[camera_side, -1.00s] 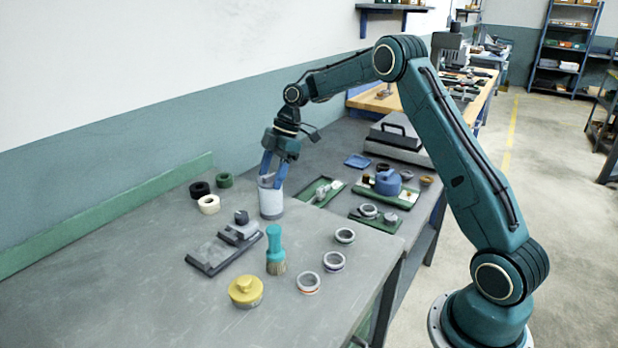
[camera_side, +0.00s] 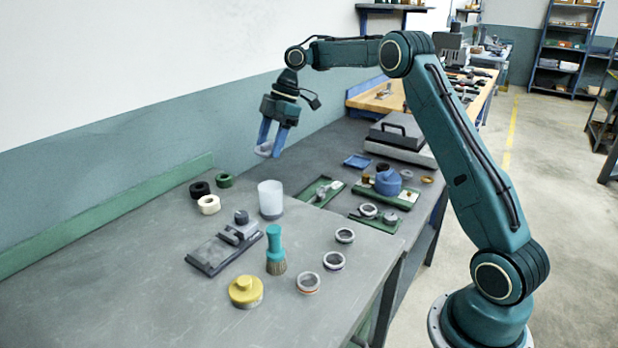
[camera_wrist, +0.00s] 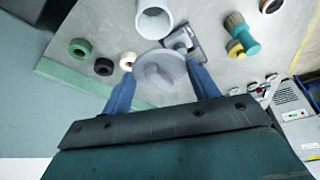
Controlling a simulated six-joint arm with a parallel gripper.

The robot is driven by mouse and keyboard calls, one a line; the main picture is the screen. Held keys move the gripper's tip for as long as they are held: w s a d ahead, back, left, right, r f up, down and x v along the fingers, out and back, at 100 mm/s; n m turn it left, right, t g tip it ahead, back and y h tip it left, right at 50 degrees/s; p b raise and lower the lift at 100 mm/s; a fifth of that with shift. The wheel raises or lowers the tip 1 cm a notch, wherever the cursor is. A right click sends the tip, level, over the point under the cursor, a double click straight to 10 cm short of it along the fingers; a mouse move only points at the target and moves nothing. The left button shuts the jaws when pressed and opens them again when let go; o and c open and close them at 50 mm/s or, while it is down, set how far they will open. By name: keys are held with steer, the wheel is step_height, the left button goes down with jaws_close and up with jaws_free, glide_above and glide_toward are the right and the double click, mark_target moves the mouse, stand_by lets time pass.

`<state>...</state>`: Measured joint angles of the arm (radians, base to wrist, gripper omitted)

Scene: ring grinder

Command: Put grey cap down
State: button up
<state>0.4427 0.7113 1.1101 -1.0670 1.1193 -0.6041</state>
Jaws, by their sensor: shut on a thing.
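My gripper (camera_side: 272,146) is shut on a round grey cap (camera_side: 265,149) and holds it in the air above the back of the table, level with the wall. In the wrist view the cap (camera_wrist: 160,78) sits between the two blue fingers, with a small raised centre facing the camera. A whitish open-topped cylindrical container (camera_side: 270,198) stands upright on the table, below the gripper. The container (camera_wrist: 154,20) also shows in the wrist view, beyond the cap, with its mouth open.
Black (camera_side: 199,189), green (camera_side: 224,180) and cream (camera_side: 209,204) rings lie left of the container. A grey fixture (camera_side: 222,250), teal brush (camera_side: 276,250), yellow round part (camera_side: 245,291) and several metal rings stand in front. The left front table top is clear.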

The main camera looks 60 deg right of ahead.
steer(key=shift+s+a, duration=0.1)
steer(key=shift+s, duration=0.05)
stand_by(0.4)
steer(key=shift+s+a+r, duration=0.3)
steer(key=shift+s, duration=0.1)
steer(key=s+a+r, duration=0.2)
steer(key=s+a, duration=0.4)
steer(key=s, duration=0.6)
steer(key=shift+a+f, duration=0.1)
glide_above(294, 246)
steer(key=d, duration=0.1)
steer(key=f, duration=1.5)
steer(key=shift+s+d+f, duration=0.15)
steer(key=shift+s+f, duration=0.05)
steer(key=shift+f, duration=0.15)
steer(key=shift+f, duration=2.1)
steer(key=shift+f, duration=0.2)
